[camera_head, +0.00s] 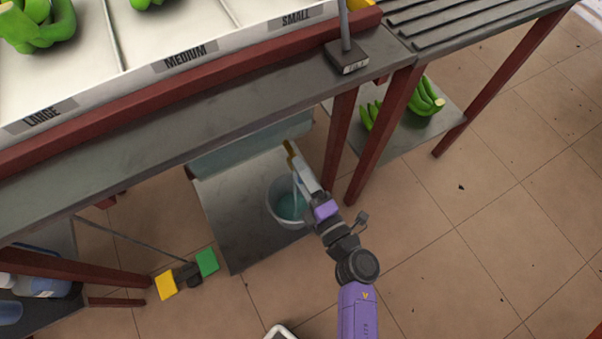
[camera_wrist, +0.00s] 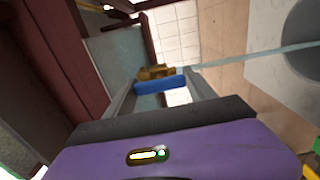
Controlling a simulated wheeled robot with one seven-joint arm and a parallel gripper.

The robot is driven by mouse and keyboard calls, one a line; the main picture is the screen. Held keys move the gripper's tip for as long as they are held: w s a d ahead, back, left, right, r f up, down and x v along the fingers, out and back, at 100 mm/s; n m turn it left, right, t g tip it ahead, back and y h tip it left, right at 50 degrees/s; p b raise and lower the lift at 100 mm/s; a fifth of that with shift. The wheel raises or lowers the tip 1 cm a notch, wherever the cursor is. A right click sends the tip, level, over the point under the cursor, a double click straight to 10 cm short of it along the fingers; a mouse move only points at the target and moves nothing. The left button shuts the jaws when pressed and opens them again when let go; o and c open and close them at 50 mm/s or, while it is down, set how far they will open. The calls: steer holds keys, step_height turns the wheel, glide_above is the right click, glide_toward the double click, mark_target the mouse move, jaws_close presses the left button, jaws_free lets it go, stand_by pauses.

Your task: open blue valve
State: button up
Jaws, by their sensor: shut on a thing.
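The blue valve handle (camera_wrist: 162,84) is a short flat blue bar between my gripper's fingers in the wrist view. The brass valve body (camera_wrist: 156,71) is just beyond it and also shows in the head view (camera_head: 290,150). My gripper (camera_wrist: 160,90) is shut on the blue handle. In the head view my gripper (camera_head: 304,180) reaches under the table's edge, and the handle is hidden there. A pale stream of water (camera_wrist: 245,57) runs from the valve toward a bucket (camera_head: 271,204), which holds bluish water.
The bucket stands on a low grey shelf (camera_head: 232,225). Red table legs (camera_head: 340,140) stand close right of my arm. The sorting table (camera_head: 110,120) overhangs from above. A green-and-yellow tool (camera_head: 206,262) lies lower left. The tiled floor (camera_head: 470,240) is open at right.

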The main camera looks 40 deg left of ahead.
stand_by(0.3)
steer(key=o, duration=1.4)
steer(key=shift+d, duration=0.1)
steer(key=p+v, duration=0.1)
steer(key=v, duration=0.6)
steer(key=shift+s+d+p, duration=0.15)
steer(key=shift+d+p, duration=0.15)
steer(key=shift+d, duration=0.05)
